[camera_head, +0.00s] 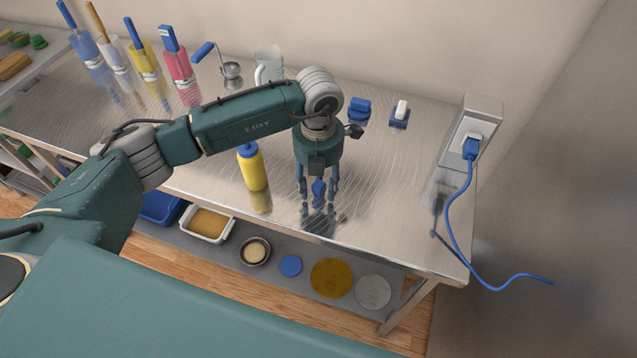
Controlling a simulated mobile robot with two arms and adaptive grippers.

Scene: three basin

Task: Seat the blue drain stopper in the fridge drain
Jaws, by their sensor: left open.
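My left gripper (318,202) points down over the front part of the steel table, with its fingers apart. A small blue object (319,187), which looks like the blue drain stopper, shows between the fingers. The fingers stand around it, and I cannot tell whether they touch it. Its lower end is hard to make out against the dark reflections on the steel. I cannot make out the fridge drain in this view. My right gripper is not in view.
A yellow bottle (252,168) with a blue cap stands left of the gripper. A socket box (478,125) with a blue cable (452,215) stands at right. Tall containers (180,75) line the back left. A lower shelf (225,257) holds trays and discs.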

